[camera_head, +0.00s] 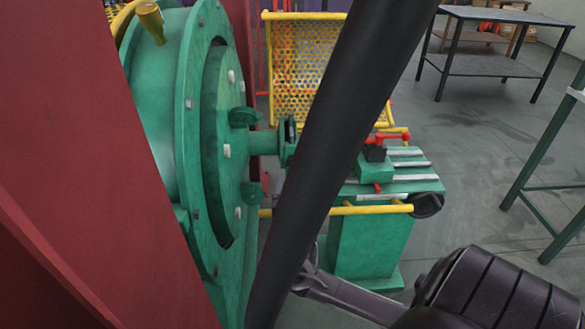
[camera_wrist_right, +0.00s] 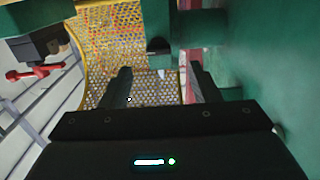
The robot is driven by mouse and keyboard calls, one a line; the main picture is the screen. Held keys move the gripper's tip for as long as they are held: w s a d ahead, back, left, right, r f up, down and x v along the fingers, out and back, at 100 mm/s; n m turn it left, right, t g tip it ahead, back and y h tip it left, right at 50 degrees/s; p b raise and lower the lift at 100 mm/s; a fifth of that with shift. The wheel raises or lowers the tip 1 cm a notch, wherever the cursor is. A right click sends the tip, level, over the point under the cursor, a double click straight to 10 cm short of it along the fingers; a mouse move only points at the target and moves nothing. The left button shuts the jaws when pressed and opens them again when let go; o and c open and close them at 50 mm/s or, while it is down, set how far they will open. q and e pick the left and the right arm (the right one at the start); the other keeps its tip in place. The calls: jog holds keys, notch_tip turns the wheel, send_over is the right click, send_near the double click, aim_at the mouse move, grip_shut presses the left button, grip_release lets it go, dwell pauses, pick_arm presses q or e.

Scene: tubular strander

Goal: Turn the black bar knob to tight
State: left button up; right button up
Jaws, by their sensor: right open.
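The clearest candidate for the black bar knob (camera_head: 289,130) is a small dark part at the end of a green shaft on the green disc, partly hidden by a thick black bar. In the right wrist view, a dark rounded part (camera_wrist_right: 158,46) shows beyond my fingertips; I cannot tell if it is the same knob. My right gripper (camera_wrist_right: 162,84) is open and empty, with the yellow mesh seen between its fingers. In the head view my right arm comes in from the lower right and its gripper is hidden. My left gripper is not in view.
The thick black bar (camera_head: 330,130) slants across the head view. The green disc (camera_head: 190,130) stands left of a green pedestal (camera_head: 365,245) with a red handle (camera_head: 388,138) and a black round part (camera_head: 428,205). Behind is a yellow mesh guard (camera_head: 300,65).

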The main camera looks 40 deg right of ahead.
aim_at(291, 166)
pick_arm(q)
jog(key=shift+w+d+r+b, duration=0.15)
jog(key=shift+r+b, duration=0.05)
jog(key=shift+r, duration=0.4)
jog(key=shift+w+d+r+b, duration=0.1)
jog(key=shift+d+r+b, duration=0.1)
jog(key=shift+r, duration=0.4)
pick_arm(e)
jog(key=x, duration=0.8)
jog(key=shift+s+r, duration=0.1)
jog(key=shift+r, duration=0.1)
jog(key=shift+c, duration=0.4)
jog(key=c, duration=0.9)
